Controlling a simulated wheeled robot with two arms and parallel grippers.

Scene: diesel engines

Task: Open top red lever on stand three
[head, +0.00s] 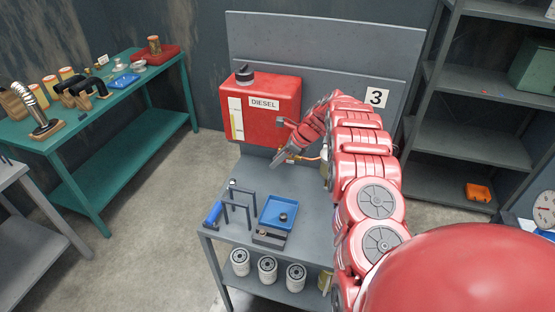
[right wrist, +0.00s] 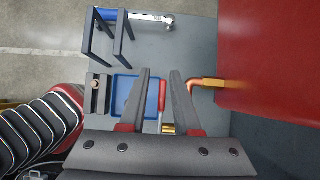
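Stand three is the grey stand (head: 255,180) marked with a "3" plate (head: 376,97). A red diesel tank (head: 275,110) is fixed to its back panel. A copper pipe (right wrist: 207,82) comes out of the tank and bends down to a brass fitting (right wrist: 168,129). A slim red lever (right wrist: 161,97) shows by this fitting, seen between the finger outlines of my right gripper (right wrist: 161,72). The fingers are apart, and I see no contact with the lever. In the head view my right gripper (head: 279,158) is beside the pipe, below the tank, and hides most of the valve. My left gripper is out of view.
A blue tray (head: 279,212), dark frames (head: 240,203) and a blue-handled tool (head: 213,214) lie on the stand's top. Several filters (head: 267,268) stand on the shelf below. A green bench (head: 125,145) is at left and grey shelving (head: 470,130) at right.

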